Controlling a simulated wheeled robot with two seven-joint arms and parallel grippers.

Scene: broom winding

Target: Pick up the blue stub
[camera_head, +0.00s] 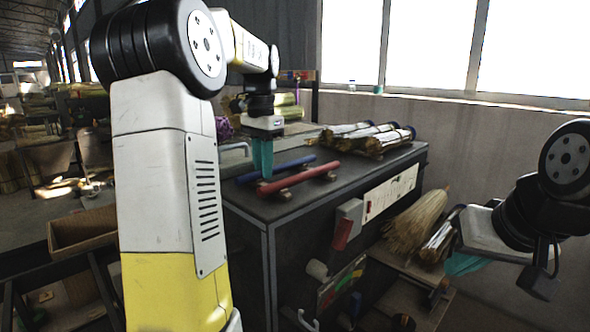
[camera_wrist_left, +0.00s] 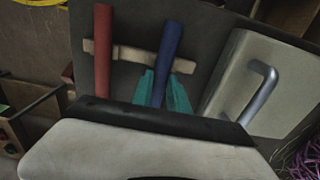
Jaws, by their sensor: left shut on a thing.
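The blue stub (camera_head: 291,165) lies on the dark top of the cabinet, behind the red stub (camera_head: 300,177) and roughly parallel to it. My left gripper (camera_head: 262,174) points down over the blue stub near its left end. In the left wrist view the teal fingers are on both sides of the blue stub (camera_wrist_left: 168,55), shut on it. The stub still appears to lie at the level of its wooden rest. The red stub also shows in the left wrist view (camera_wrist_left: 103,50), apart from the fingers. My right gripper (camera_head: 462,264) hangs at the right, its fingers mostly hidden.
The dark cabinet (camera_head: 245,222) bears both stubs on wooden rests (camera_wrist_left: 130,54). Several wrapped bundles (camera_head: 362,138) lie at its back right. A metal handle on a pale plate (camera_wrist_left: 262,95) is beside the blue stub.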

